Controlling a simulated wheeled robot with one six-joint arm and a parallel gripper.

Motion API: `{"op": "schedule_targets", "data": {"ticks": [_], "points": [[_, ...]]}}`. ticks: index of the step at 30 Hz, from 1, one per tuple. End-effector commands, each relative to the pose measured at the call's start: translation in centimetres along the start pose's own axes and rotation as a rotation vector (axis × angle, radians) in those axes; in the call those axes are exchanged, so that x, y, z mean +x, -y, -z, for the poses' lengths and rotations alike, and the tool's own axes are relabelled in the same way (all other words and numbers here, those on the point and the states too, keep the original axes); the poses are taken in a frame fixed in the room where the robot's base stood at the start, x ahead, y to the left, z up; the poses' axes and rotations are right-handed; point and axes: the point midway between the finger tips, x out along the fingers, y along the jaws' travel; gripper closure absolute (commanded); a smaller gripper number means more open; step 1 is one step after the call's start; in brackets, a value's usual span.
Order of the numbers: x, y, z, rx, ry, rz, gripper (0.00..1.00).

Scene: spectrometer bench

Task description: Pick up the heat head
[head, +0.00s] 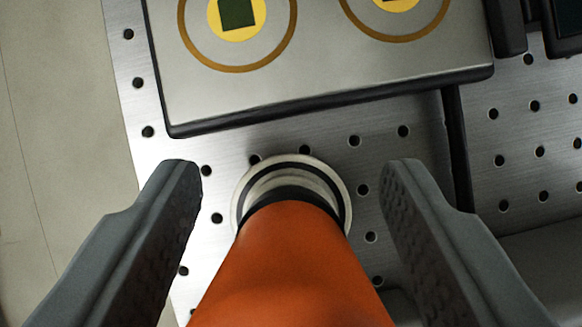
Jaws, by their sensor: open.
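An orange tapered body (290,265) with a dark-banded pale round end (338,185) fills the lower middle of the head view. It appears to be the heat head. My gripper (295,172) is open, with one dark grey finger on each side of it. Bench surface shows between the fingertips and the round end on both sides, so the tips stand apart from it. The near end of the orange body runs out of the bottom of the picture and is hidden.
A metal breadboard with holes (365,165) lies below. A flat silver plate with dark edges (330,85) and two gold rings lies just beyond the fingertips. Dark blocks (506,25) stand at the upper right. Pale floor (50,130) shows at the left.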

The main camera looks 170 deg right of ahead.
Motion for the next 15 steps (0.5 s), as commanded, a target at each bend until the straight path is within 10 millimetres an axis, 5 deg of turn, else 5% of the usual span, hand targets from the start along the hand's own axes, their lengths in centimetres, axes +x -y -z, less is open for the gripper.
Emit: {"op": "schedule_targets", "data": {"ticks": [7,15], "points": [[0.23,0.00,0.02,0.000,-0.001,0.000,0.44],[0.22,0.00,0.02,0.000,-0.001,0.000,0.97]]}}
